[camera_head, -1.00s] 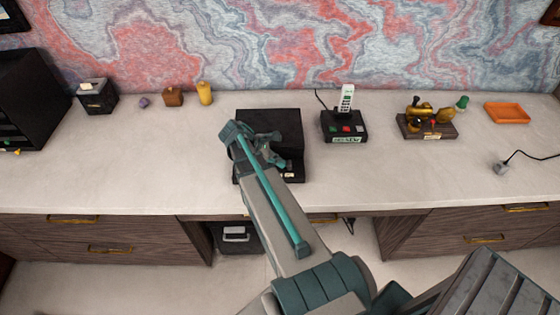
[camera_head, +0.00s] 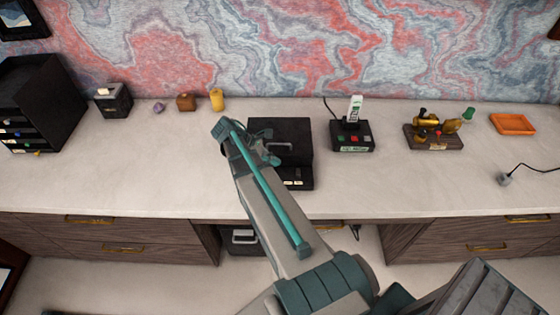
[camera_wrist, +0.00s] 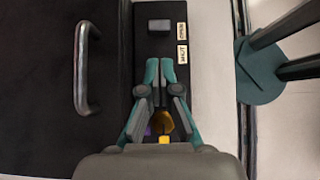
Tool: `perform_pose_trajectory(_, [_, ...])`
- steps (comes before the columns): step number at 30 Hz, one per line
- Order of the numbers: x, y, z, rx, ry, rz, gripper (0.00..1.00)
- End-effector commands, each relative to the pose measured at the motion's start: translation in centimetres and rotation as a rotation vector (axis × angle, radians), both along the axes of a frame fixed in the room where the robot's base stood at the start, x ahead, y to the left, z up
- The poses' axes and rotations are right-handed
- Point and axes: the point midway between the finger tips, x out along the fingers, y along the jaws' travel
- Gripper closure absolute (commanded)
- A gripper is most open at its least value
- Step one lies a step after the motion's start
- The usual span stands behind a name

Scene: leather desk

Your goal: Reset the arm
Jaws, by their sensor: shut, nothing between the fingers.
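My gripper (camera_head: 268,157) is at the end of my grey and teal arm, over the black box (camera_head: 290,135) on the desk. In the wrist view, the two teal fingertips of my gripper (camera_wrist: 158,72) point at the box's dark ledge. The fingers look close together, with nothing held between them. The ledge carries a grey block-shaped button (camera_wrist: 159,25) and two small paper labels (camera_wrist: 182,43). A metal handle (camera_wrist: 82,68) is on the box's dark top. My arm hides part of the box's left side in the head view.
A phone on a black base (camera_head: 352,135) and a brass model on a wooden stand (camera_head: 435,138) stand to the right, with an orange tray (camera_head: 513,124) beyond. A black drawer unit (camera_head: 38,105) and several small objects stand left.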

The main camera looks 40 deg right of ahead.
Motion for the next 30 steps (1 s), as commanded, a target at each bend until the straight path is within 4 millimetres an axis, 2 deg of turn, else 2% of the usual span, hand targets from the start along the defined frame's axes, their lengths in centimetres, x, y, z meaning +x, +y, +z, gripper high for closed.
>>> perform_pose_trajectory(1, [0.3, 0.2, 0.7, 0.000, -0.001, 0.001, 1.00])
perform_pose_trajectory(4, [0.5, 0.5, 1.0, 0.000, -0.001, 0.001, 1.00])
perform_pose_trajectory(20, [0.4, 1.0, 0.7, 0.003, -0.015, -0.004, 1.00])
perform_pose_trajectory(23, [0.4, 2.7, -0.3, 0.018, -0.081, -0.031, 1.00])
perform_pose_trajectory(25, [0.4, 4.9, -1.5, 0.038, -0.164, -0.071, 1.00])
perform_pose_trajectory(30, [0.4, 12.5, -4.8, 0.133, -0.423, -0.265, 1.00])
